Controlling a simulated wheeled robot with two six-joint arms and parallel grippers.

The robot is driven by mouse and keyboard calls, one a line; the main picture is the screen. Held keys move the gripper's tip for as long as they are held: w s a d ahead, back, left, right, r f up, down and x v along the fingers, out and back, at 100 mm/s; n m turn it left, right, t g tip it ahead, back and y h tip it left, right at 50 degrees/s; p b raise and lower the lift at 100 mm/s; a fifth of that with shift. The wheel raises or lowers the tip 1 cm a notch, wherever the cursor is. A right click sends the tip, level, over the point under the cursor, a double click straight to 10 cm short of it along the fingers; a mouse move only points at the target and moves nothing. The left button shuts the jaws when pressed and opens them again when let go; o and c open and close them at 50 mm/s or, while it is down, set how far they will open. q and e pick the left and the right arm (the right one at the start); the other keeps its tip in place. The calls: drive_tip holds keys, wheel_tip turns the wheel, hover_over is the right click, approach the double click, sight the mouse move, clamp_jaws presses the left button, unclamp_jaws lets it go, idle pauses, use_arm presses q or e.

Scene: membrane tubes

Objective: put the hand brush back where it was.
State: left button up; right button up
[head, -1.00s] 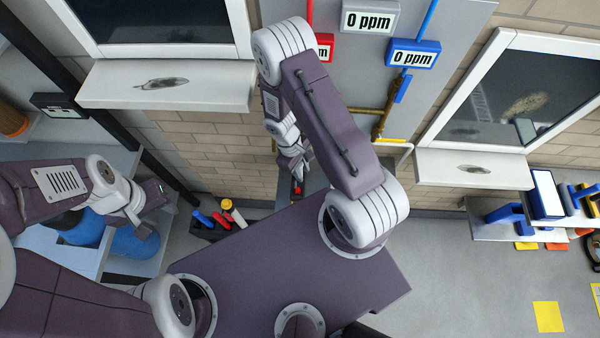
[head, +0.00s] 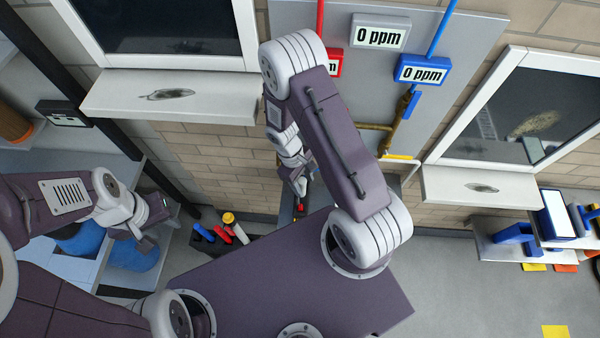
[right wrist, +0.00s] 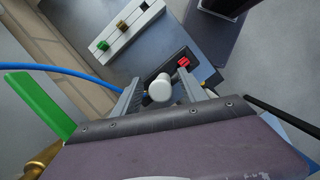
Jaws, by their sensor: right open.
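I cannot make out a hand brush with certainty in either view. My right gripper (head: 299,186) points down near the wall beside the grey panel in the head view. In the right wrist view its two fingers (right wrist: 160,78) are apart. A white rounded knob (right wrist: 161,88) shows between them; I cannot tell whether they touch it. Beyond it is a dark tray with a red piece (right wrist: 184,62). My left gripper (head: 143,222) hangs at the left, near blue cylinders (head: 132,253); its jaws are too small to read.
A dark caddy (head: 212,242) with coloured handles stands on the floor by the wall. A shelf with blue items (head: 512,233) is at the right. A green lever (right wrist: 38,104) and a blue hose (right wrist: 62,70) lie left of my right gripper. Floor at lower right is mostly clear.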

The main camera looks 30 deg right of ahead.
drive_tip(key=b+v, duration=0.1)
drive_tip(key=v, duration=0.8)
